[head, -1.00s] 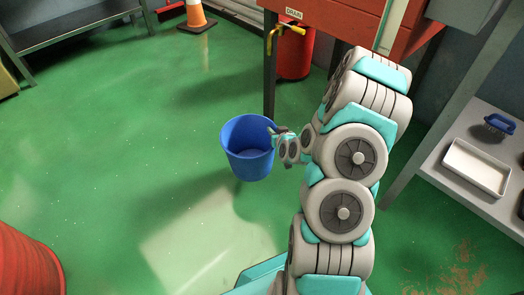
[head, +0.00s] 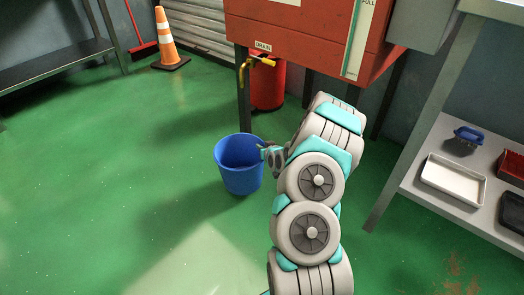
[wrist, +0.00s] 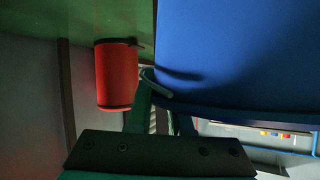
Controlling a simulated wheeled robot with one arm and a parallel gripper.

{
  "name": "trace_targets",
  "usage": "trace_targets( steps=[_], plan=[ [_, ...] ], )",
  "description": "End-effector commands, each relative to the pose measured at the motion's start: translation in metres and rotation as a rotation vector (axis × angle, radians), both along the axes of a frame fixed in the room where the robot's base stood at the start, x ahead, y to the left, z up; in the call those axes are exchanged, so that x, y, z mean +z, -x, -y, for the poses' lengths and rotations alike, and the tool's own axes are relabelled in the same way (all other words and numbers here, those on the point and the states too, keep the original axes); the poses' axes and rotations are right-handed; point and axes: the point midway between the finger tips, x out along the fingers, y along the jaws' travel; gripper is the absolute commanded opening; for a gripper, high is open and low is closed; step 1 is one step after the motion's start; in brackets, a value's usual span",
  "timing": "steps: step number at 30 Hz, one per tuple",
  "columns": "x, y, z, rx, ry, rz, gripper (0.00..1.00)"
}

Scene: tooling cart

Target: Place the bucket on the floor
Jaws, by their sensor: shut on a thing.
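The blue bucket (head: 240,180) stands upright and looks empty, near the middle of the head view over the green floor. My gripper (head: 267,152) is at the bucket's right rim and is shut on it. I cannot tell for sure whether the bucket's base touches the floor or hangs just above it. In the wrist view, the bucket's blue wall (wrist: 245,50) fills the upper right, beside my gripper (wrist: 158,92). The exact grip spot is dark and partly hidden there.
A red cylinder (head: 267,88) stands under the orange tank (head: 300,35) with its yellow drain valve (head: 262,61). A traffic cone (head: 167,42) is at the back left. A shelf (head: 415,190) with trays is at right. Green floor (head: 90,190) left of the bucket is clear.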

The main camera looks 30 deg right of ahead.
Motion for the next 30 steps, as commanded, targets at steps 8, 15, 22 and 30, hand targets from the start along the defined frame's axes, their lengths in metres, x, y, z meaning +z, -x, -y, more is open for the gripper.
trace_targets(
  steps=[8,15,22,30],
  plan=[
    [-0.003,-0.022,0.013,-0.001,0.0,0.001,0.0],
    [-0.024,-0.022,0.014,-0.002,0.0,0.002,0.0],
    [-0.037,-0.023,0.014,-0.001,0.001,0.003,0.0],
    [-0.038,-0.022,0.014,-0.001,0.001,0.002,0.28]
  ],
)
